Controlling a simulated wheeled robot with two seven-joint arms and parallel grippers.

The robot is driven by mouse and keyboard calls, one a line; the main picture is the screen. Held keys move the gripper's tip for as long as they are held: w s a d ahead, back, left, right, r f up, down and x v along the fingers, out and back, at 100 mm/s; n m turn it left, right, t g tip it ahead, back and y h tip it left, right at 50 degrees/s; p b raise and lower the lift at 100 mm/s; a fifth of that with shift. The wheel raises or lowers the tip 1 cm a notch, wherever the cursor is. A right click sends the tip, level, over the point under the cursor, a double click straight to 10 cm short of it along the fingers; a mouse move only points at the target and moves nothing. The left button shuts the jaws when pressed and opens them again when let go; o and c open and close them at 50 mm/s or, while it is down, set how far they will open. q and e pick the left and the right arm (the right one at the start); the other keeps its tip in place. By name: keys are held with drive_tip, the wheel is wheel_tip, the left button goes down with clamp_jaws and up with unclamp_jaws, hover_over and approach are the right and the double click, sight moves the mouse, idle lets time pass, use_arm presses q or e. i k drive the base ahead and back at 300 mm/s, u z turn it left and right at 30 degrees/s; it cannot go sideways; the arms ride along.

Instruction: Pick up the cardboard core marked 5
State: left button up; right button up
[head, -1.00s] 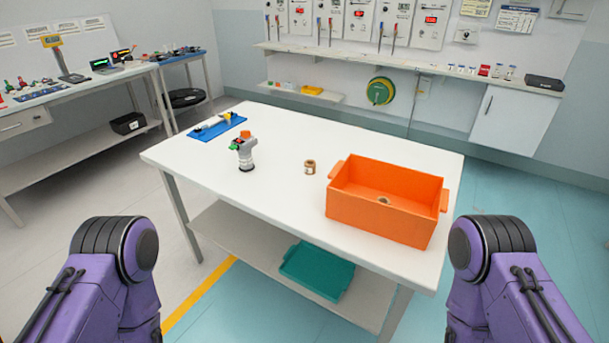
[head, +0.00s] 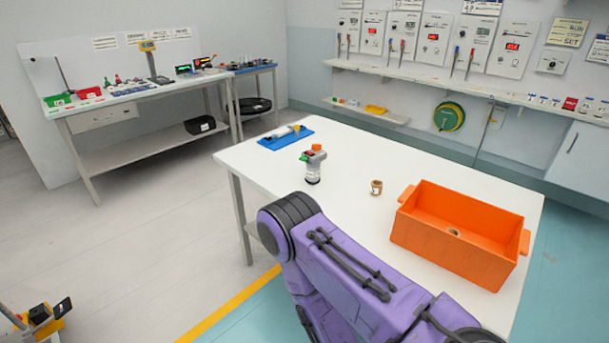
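A small brown cardboard core (head: 376,188) stands on the white table (head: 345,225), just left of the orange crate (head: 450,250). It has a pale label, too small to read. A second small brown ring-like piece (head: 454,232) sits inside the crate, mostly hidden by the front wall. I cannot read a 5 on either. One of my purple arms reaches over the table's near edge, but neither gripper shows in the head view.
A grey device with an orange top (head: 314,165) stands left of the core. A blue tray (head: 286,138) with small parts lies at the table's far left corner. A side bench (head: 120,97) stands at the left. The floor between is open.

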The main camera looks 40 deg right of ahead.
sight(376, 187)
drive_tip(key=u, duration=0.2)
drive_tip(key=i, duration=3.35)
drive_tip(key=z, duration=3.75)
